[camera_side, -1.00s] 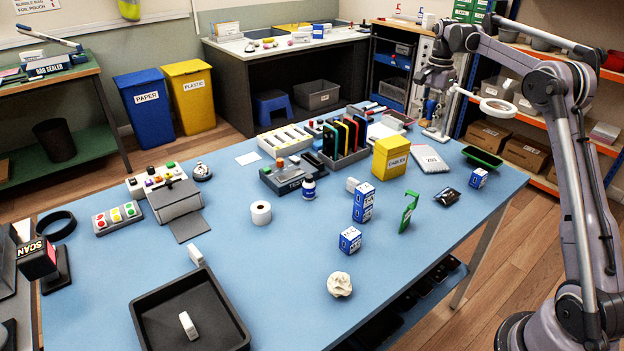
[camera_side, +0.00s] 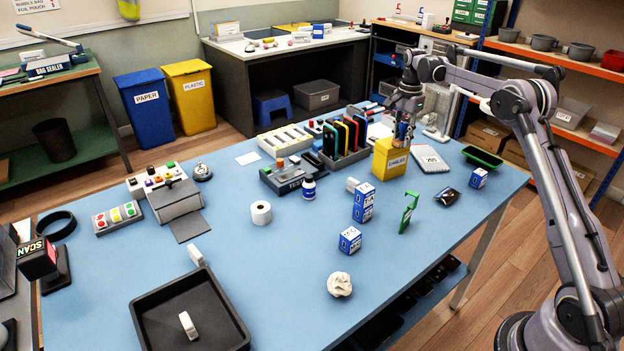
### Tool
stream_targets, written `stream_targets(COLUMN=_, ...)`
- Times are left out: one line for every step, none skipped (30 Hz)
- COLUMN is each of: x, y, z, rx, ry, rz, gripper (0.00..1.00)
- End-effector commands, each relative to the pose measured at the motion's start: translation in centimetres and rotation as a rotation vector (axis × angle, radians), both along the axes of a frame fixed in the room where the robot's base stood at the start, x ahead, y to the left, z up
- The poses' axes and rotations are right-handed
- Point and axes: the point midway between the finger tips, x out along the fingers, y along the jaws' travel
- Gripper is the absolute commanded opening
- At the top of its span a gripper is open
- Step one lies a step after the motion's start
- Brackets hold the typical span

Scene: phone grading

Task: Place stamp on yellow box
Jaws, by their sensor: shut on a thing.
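The yellow box (camera_side: 388,166) with a white label stands upright near the back right of the blue table. My gripper (camera_side: 403,133) points down directly above its top. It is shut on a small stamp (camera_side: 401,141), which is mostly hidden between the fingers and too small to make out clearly. The stamp is at or just above the box top; I cannot tell whether they touch.
A rack of coloured phones (camera_side: 345,160) stands just left of the box. A white labelled pad (camera_side: 430,159) lies to its right. A green stand (camera_side: 408,213) and blue-white boxes (camera_side: 363,207) are in front.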

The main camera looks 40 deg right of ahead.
Motion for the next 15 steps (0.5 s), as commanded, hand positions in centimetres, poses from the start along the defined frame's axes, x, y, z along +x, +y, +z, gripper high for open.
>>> stream_targets(x=0.00, y=-0.01, z=0.01, rx=0.000, ry=0.000, rz=0.000, gripper=0.00)
stream_targets(x=0.00, y=-0.01, z=0.01, rx=0.000, ry=0.000, rz=0.000, gripper=0.00)
stream_targets(x=0.00, y=-0.01, z=0.01, rx=0.000, ry=0.000, rz=0.000, gripper=0.00)
stream_targets(x=0.00, y=-0.02, z=-0.03, rx=0.000, ry=0.000, rz=0.000, gripper=0.00)
stream_targets(x=0.00, y=-0.02, z=-0.09, rx=0.000, ry=0.000, rz=0.000, gripper=0.00)
stream_targets(x=0.00, y=-0.02, z=-0.20, rx=0.000, ry=0.000, rz=0.000, gripper=0.00)
stream_targets(x=0.00, y=-0.02, z=-0.28, rx=0.000, ry=0.000, rz=0.000, gripper=0.00)
stream_targets(x=0.00, y=-0.02, z=-0.31, rx=0.000, ry=0.000, rz=0.000, gripper=0.30)
stream_targets(x=0.00, y=-0.02, z=-0.28, rx=0.000, ry=0.000, rz=0.000, gripper=0.42)
stream_targets(x=0.00, y=-0.02, z=-0.28, rx=0.000, ry=0.000, rz=0.000, gripper=0.50)
stream_targets(x=0.00, y=-0.02, z=-0.28, rx=0.000, ry=0.000, rz=0.000, gripper=0.50)
stream_targets(x=0.00, y=-0.02, z=-0.28, rx=0.000, ry=0.000, rz=0.000, gripper=0.50)
stream_targets(x=0.00, y=-0.02, z=-0.27, rx=0.000, ry=0.000, rz=0.000, gripper=0.50)
stream_targets(x=0.00, y=-0.02, z=-0.27, rx=0.000, ry=0.000, rz=0.000, gripper=0.50)
stream_targets(x=0.00, y=-0.01, z=-0.27, rx=0.000, ry=0.000, rz=0.000, gripper=0.50)
